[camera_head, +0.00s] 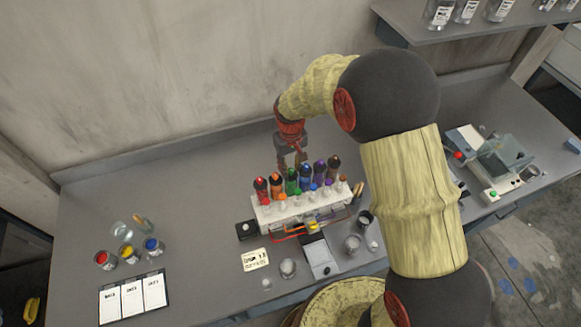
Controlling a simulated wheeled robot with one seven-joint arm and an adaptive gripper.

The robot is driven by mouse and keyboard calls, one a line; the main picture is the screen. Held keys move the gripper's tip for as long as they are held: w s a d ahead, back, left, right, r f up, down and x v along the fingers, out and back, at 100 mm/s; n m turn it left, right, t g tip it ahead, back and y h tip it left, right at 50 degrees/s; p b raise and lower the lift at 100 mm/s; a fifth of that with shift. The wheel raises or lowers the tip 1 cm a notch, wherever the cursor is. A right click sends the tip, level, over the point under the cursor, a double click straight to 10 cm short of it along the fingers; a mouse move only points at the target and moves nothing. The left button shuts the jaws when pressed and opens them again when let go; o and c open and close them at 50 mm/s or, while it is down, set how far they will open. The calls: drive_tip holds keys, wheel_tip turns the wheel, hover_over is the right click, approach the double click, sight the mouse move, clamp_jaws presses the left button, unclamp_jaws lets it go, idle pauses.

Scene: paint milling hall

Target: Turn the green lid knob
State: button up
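A green-marked bottle (292,182) with a dark upper part stands in a white rack (290,212) on the bench, between the orange-marked and blue-marked bottles. Its small lid knob is too small to make out clearly. My gripper (292,165) points down just above and behind the green bottle's top in the picture. Its two fingers look apart with nothing seen between them. I cannot tell from this view whether a fingertip touches the bottle.
Red (261,188), orange (276,184), blue (305,177) and other bottles crowd the row. Glass jars (288,268) and a card (255,260) lie in front. Paint pots (127,253) stand at left, a machine (492,160) at right. The bench's back left is clear.

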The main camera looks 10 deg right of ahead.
sight(291, 169)
drive_tip(key=shift+o, duration=0.5)
drive_tip(key=shift+r, duration=0.1)
wheel_tip(291, 169, up, 12)
idle(0.4)
